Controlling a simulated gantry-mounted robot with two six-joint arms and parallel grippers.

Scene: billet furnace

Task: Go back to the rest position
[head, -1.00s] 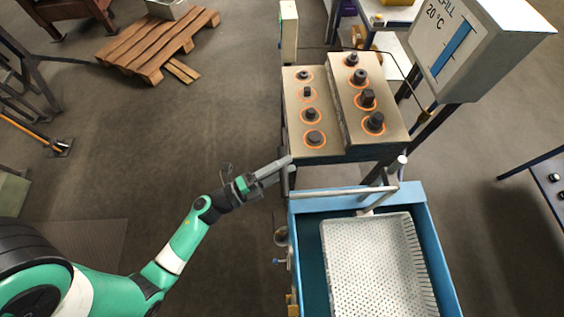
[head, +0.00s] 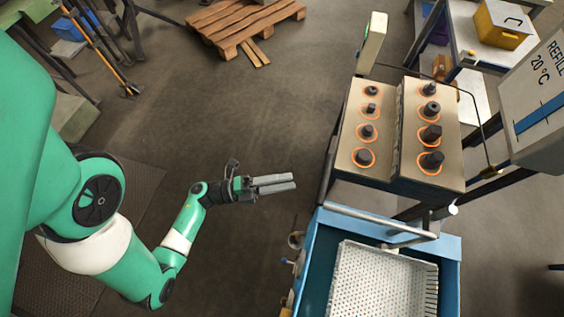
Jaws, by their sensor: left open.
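My left gripper (head: 292,184) is over the open floor in the middle of the head view, left of the blue tank. Its two grey fingers point right with a narrow gap between them, and nothing is held. The green and white left arm (head: 185,232) reaches in from the left. My right gripper is not in this view.
A blue tank (head: 448,245) with a white perforated basket (head: 345,282) stands at the lower right. Behind it, two plates (head: 411,160) carry dark parts in orange rings. A refill gauge box (head: 545,110) is at the right. A wooden pallet (head: 232,28) lies far back; the floor between is clear.

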